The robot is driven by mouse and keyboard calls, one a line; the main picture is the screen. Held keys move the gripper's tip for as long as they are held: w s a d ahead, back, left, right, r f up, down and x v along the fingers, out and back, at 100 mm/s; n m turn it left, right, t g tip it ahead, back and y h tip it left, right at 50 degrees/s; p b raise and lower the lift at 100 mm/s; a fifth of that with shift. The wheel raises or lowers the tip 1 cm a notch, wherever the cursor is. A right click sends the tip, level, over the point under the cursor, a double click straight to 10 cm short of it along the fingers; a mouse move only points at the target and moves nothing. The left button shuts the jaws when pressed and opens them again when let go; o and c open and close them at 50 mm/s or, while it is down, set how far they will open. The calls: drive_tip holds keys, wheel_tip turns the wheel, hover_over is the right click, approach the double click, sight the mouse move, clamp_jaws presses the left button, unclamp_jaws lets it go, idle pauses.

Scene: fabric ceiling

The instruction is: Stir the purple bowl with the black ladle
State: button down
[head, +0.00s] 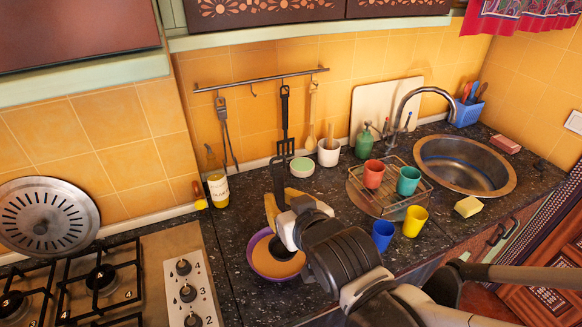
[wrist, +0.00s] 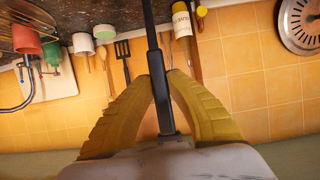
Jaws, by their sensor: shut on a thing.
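The purple bowl (head: 250,258) stands on the dark counter in the head view, with an orange-brown content in it. My gripper (head: 282,203) is above the bowl's back side, its yellow fingers shut on the black ladle (head: 278,178). The ladle's handle rises upright past the fingers. A dark part of it shows low in the bowl, but my wrist hides much of that end. In the wrist view the ladle's handle (wrist: 153,40) runs between the two fingertips (wrist: 160,82). The bowl is not seen in the wrist view.
A bottle (head: 218,188) stands left of the bowl, near the stove (head: 100,285). A rack (head: 392,190) with a red cup (head: 373,174) and a teal cup (head: 408,181) is to the right. Blue (head: 383,235) and yellow (head: 415,221) cups stand in front of it.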

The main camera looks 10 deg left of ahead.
sight(280, 189)
drive_tip(key=shift+r, duration=0.15)
wheel_tip(280, 189, up, 3)
drive_tip(key=p, duration=0.3)
idle(0.6)
